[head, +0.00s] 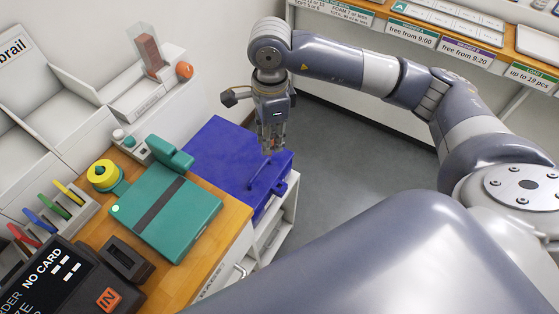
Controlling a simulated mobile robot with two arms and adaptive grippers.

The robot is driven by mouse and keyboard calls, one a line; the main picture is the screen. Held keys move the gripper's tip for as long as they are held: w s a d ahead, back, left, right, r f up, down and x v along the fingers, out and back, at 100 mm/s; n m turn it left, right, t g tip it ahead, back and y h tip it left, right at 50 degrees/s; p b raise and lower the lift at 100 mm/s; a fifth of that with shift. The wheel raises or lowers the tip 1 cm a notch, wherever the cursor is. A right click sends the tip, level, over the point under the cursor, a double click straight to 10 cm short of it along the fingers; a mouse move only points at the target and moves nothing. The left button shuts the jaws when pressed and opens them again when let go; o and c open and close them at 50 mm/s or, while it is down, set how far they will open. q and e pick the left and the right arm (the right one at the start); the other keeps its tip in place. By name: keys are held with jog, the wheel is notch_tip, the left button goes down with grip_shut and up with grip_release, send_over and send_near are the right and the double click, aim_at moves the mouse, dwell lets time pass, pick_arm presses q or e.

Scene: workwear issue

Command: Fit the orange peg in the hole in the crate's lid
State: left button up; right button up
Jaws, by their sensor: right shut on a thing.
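My right gripper (271,147) points down over the right rear part of the lid. It is shut on the orange peg (268,151), of which only a small bit shows between the fingertips. I cannot tell whether the peg touches the lid. My left gripper is out of view.
On the wooden counter (234,218) lie a teal device (190,222), a yellow roll (103,174) and a dark card reader (62,285). A white unit with an orange knob (184,69) stands behind. Shelves with labels (410,35) line the back right. Grey floor (345,150) is clear.

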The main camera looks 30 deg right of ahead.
notch_tip(320, 180, down, 19)
jog(key=d+m+b, duration=0.2)
jog(key=m+b, duration=0.3)
jog(key=m, duration=1.7)
jog(key=shift+w+d+r, duration=0.2)
jog(key=shift+w+d, duration=0.1)
jog(key=shift+d, duration=0.1)
jog(key=shift+f+b, duration=2.05)
jog(key=shift+f, duration=0.05)
dwell(0.7)
jog(key=o, duration=0.8)
jog(key=shift+r, duration=0.2)
